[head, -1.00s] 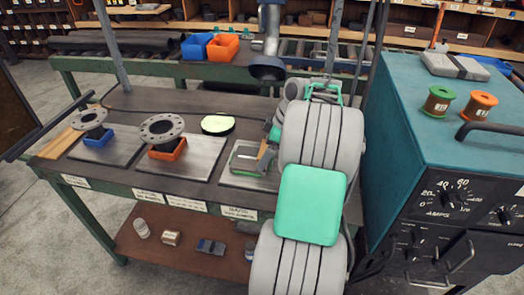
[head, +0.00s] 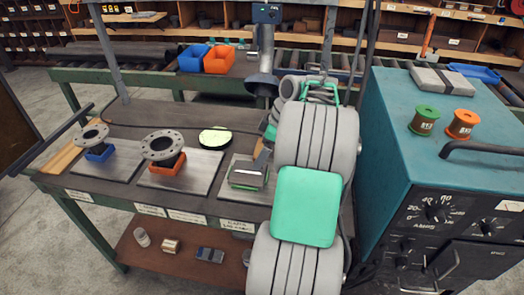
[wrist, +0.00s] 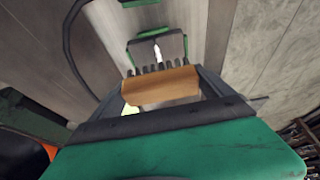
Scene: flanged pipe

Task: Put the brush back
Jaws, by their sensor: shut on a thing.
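The brush shows in the wrist view as a wooden block (wrist: 160,88) with a row of dark bristles, between the jaws of my gripper (wrist: 165,98). In the head view, a small brown patch (head: 263,159), probably the brush, shows beside my arm. My gripper is mostly hidden there behind my grey and green arm. A green-edged tray (head: 247,186) sits on the right-hand metal plate, just left of my arm. A green-framed holder (wrist: 158,48) with a pale thing inside appears beyond the bristles in the wrist view; I cannot tell whether it is the same tray.
Two flanged pipes (head: 162,146) stand in blue and orange holders on metal plates to the left. A round pale-green-topped disc (head: 215,137) lies behind the tray. A grey vertical post (head: 262,82) stands behind. A teal welding machine (head: 445,170) blocks the right.

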